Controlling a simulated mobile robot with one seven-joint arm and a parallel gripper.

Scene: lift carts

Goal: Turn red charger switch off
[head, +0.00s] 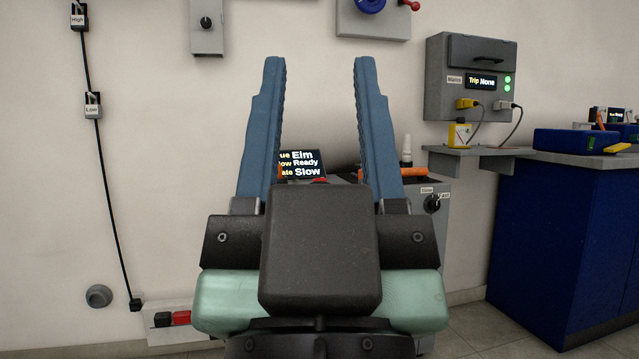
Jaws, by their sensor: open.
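My gripper (319,62) stands upright in the middle of the head view, its two blue fingers wide apart with nothing between the tips. A pale socket strip (165,336) sits low on the wall at the lower left. On it are a black block (162,319) and a red block (181,317) side by side. The red block may be the red charger switch; no label on it is readable. My gripper's body hides the strip's right end. The fingers are above and to the right of the strip, apart from it.
Behind my gripper, a grey cart (433,222) carries a screen (303,165) and a Slow/Fast knob (432,203). A black cord (103,180) with High and Low tags hangs at left. A grey Mains box (440,95) and blue cabinet (545,240) stand at right.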

